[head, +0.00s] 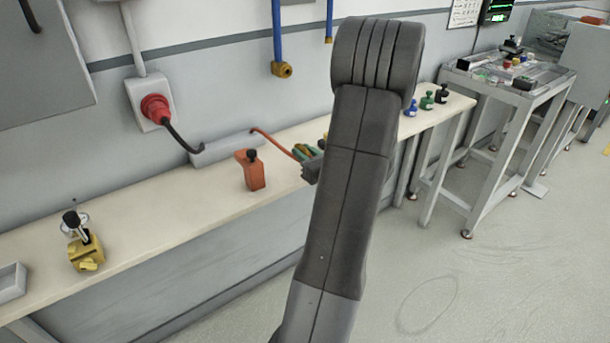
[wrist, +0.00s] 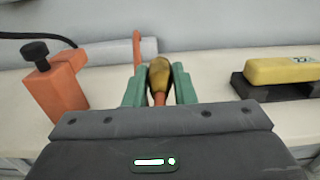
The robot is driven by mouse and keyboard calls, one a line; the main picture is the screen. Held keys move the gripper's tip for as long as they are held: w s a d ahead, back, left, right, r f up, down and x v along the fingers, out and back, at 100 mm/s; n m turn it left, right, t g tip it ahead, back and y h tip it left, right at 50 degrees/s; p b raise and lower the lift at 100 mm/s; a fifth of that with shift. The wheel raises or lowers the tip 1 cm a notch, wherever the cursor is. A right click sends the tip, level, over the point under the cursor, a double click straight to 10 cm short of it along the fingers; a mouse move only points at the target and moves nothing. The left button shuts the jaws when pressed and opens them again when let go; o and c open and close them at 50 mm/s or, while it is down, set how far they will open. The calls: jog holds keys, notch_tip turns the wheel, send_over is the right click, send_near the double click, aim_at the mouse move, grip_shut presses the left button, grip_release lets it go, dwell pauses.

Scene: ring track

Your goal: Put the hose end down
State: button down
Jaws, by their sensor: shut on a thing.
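The hose end (wrist: 160,76) is a brass-coloured piece on an orange hose. My gripper (wrist: 159,84) has green fingers, one on each side of the hose end, and is shut on it. In the head view my gripper (head: 306,152) is over the pale bench (head: 150,228), partly hidden behind my arm. The orange hose (head: 273,140) runs from the grey cylinder (head: 226,149) to my gripper. I cannot tell whether the hose end touches the bench. An orange stand (head: 253,172) with a black knob is left of my gripper; it also shows in the wrist view (wrist: 55,92).
A yellow block (wrist: 283,70) on a black base is right of my gripper. A yellow fixture (head: 84,252) and grey tray (head: 11,282) are at the bench's left. Small bottles (head: 426,101) stand at its right.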

jog(key=shift+f+b, duration=0.35)
jog(key=shift+f, duration=2.4)
jog(key=shift+f, duration=0.15)
jog(key=c, duration=1.2)
grip_release()
jog(key=shift+r, duration=0.25)
jog(key=v, duration=1.2)
jog(key=shift+a+f, duration=0.1)
